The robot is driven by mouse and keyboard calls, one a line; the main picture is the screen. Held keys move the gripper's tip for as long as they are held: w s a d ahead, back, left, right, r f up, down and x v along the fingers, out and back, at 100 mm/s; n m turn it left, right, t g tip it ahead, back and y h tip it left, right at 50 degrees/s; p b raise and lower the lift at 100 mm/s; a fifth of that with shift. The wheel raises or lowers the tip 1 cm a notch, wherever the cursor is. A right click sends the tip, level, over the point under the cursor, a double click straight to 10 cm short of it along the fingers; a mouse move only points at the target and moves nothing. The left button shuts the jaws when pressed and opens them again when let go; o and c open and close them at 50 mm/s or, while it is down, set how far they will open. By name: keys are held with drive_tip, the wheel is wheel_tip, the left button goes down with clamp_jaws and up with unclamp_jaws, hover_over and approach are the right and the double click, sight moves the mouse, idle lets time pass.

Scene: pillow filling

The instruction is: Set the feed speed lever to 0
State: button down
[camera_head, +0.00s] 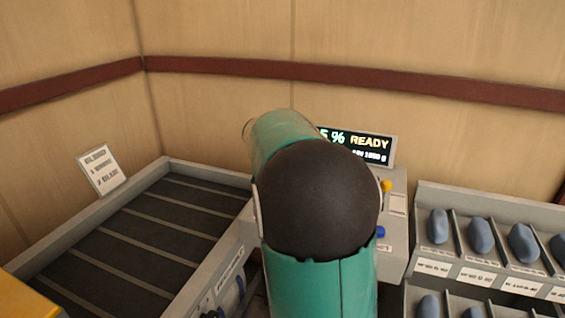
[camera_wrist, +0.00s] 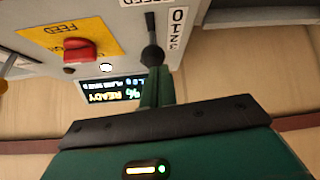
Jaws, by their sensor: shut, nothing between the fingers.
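The feed speed lever (camera_wrist: 152,52) has a black round knob and a dark slot, and shows in the wrist view at top centre. Beside it is a white scale (camera_wrist: 178,28) with 0 at the top of the picture and 1, 2, 3 below. The knob lies just past the 3 end, away from the 0. My gripper (camera_wrist: 154,82) is shut and empty, its green fingertip right at the knob; I cannot tell whether they touch. In the head view my arm hides the lever and the gripper.
A red button (camera_wrist: 79,50) sits on a yellow FEED plate left of the lever. A display (camera_head: 358,146) reads READY with a partly hidden percentage. Yellow (camera_head: 386,185) and blue (camera_head: 379,232) knobs show right of my arm. A bin rack (camera_head: 500,210) holds blue lumps; a slatted tray (camera_head: 95,218) lies left.

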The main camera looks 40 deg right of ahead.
drive_tip(key=d+r+v, duration=0.1)
drive_tip(key=v, duration=0.9)
drive_tip(key=shift+r, duration=0.25)
drive_tip(key=shift+s+a, duration=0.15)
drive_tip(key=shift+a, duration=0.05)
drive_tip(key=s+a+f+n+y, duration=0.2)
drive_tip(key=s+a, duration=0.4)
drive_tip(key=a, duration=0.4)
drive_tip(key=s+a+f+n+y, duration=0.2)
drive_tip(key=s+a+f+n, duration=0.2)
drive_tip(key=s+a, duration=0.3)
drive_tip(key=s+a+f+n+t+y, duration=0.1)
drive_tip(key=s+a+f+n+y, duration=0.2)
drive_tip(key=s+a, duration=0.4)
drive_tip(key=a+f+n, duration=0.1)
drive_tip(key=a, duration=0.6)
drive_tip(key=shift+n, duration=0.3)
drive_tip(key=shift+s, duration=0.25)
